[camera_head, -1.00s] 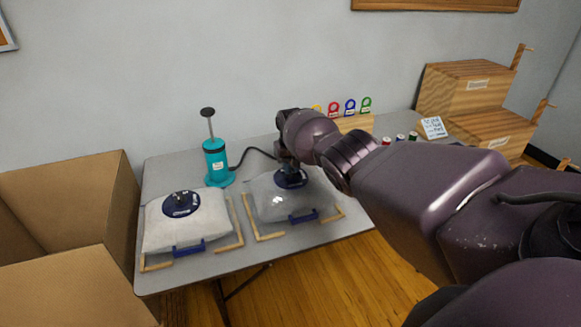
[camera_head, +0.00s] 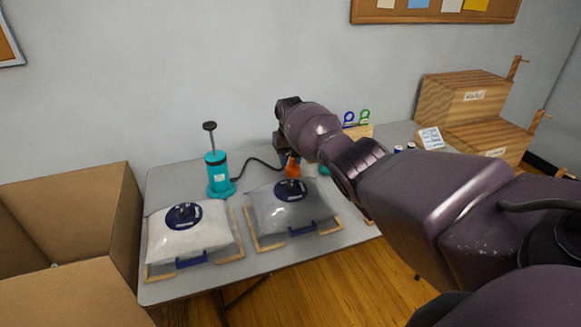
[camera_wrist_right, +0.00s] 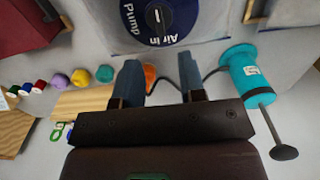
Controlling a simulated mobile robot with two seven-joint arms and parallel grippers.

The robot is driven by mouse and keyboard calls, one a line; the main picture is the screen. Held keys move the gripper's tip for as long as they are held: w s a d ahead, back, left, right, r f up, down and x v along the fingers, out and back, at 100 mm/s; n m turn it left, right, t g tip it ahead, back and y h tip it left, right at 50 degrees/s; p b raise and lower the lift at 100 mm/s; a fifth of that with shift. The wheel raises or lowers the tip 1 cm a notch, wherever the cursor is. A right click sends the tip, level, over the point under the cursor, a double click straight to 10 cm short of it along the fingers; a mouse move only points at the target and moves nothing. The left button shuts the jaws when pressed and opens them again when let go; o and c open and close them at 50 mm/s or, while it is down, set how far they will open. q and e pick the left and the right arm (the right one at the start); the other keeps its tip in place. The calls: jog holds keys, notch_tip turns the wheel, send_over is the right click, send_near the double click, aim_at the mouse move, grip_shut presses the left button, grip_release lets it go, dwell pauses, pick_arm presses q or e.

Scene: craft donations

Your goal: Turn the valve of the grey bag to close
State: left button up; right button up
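The grey bag (camera_head: 275,220) lies on the table inside wooden corner pieces. Its round dark blue valve (camera_head: 294,188) faces up and is uncovered. In the right wrist view the valve's black knob (camera_wrist_right: 158,14) carries a white mark, with "Pump" and "Air In" printed around it. The mark's exact setting is unclear. My right gripper (camera_head: 286,152) is apart from the valve, above and behind it. My left gripper is not in view.
A white bag (camera_head: 195,238) with a similar valve lies left of the grey one. A teal pump (camera_head: 217,175) with a black hose stands behind. An open cardboard box (camera_head: 65,195) is at left; wooden crates (camera_head: 465,100) are at right.

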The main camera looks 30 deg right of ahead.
jog(key=shift+r, duration=1.25)
